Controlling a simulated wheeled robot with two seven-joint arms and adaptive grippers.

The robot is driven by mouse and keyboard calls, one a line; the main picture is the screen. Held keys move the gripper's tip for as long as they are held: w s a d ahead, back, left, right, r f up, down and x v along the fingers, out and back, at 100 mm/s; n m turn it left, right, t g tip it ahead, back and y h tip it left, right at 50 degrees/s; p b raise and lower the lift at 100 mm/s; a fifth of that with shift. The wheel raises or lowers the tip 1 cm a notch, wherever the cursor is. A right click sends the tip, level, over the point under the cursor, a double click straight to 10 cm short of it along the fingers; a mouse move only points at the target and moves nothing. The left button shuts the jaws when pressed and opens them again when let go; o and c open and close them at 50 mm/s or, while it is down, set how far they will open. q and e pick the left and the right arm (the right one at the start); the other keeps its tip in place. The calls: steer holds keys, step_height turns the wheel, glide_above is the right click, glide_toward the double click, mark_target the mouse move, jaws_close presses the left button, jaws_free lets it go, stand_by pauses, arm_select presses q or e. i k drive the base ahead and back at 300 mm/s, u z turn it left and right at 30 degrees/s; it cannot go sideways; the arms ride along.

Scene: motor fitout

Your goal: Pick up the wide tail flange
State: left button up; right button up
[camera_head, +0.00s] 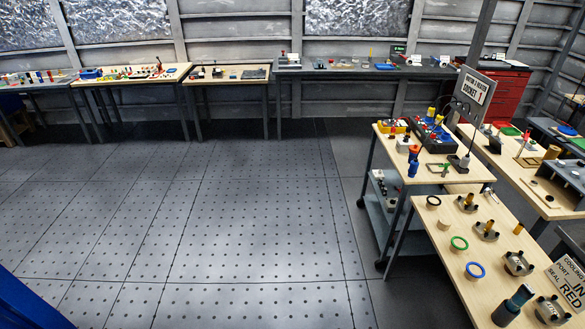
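No gripper of mine shows. Several grey flange-like parts stand in a row on the near right wooden table (456,283). Two hold yellow-brown upright pieces: the far one (467,203) and the one nearer me (487,230). A wider grey flange-like part (518,263) lies closer, and another (553,311) sits at the table's near end. I cannot tell which is the wide tail flange. A dark ring (433,201), a tan ring (446,223), a green ring (459,243) and a blue ring (475,270) lie to their left. A dark cylinder (513,304) leans near the front.
A sign about a cooling port and red seal (568,280) stands at the right edge. Behind the near table is a cart (425,172) with coloured parts and a sign (475,86). Several benches line the back wall. The perforated floor (230,225) is open at centre and left.

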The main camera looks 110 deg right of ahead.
mark_target(461, 204)
steer(key=z, duration=3.55)
steer(key=i, duration=3.15)
steer(key=z, duration=1.5)
